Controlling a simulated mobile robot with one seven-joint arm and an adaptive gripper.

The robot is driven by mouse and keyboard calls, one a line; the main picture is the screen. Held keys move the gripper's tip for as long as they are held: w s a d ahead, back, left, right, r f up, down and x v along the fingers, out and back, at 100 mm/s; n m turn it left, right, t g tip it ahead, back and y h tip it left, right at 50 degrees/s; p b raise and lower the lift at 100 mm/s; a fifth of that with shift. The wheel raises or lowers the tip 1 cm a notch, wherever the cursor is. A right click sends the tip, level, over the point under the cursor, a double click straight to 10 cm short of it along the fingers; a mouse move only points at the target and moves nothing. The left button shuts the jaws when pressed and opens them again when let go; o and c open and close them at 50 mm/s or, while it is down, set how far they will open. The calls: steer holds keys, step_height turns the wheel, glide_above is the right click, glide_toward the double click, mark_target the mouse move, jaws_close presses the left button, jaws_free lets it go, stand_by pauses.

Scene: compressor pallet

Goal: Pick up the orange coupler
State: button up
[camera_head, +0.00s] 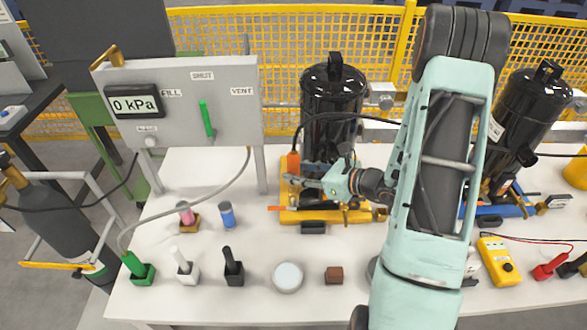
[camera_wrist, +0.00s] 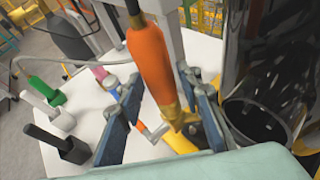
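The orange coupler (camera_head: 293,163) stands beside the left black compressor, above the yellow base, in the head view. In the wrist view, the orange coupler (camera_wrist: 150,58) is large, with a brass-coloured lower end, and appears between the two blue-grey fingers. My gripper (camera_wrist: 160,88) is open, with a finger to each side and visible gaps to the coupler. In the head view my gripper (camera_head: 308,181) reaches in from the right, close to the coupler; its far finger is partly hidden.
The black compressor (camera_head: 332,95) stands right behind the coupler on the yellow base (camera_head: 300,216). A grey gauge panel (camera_head: 235,85) rises at left. Green (camera_head: 139,267), white (camera_head: 186,266) and black (camera_head: 233,267) holders stand at the table's front left.

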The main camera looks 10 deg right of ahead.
steer(key=shift+x, duration=0.85)
steer(key=shift+c, duration=0.3)
jaws_close()
steer(key=shift+r, duration=0.15)
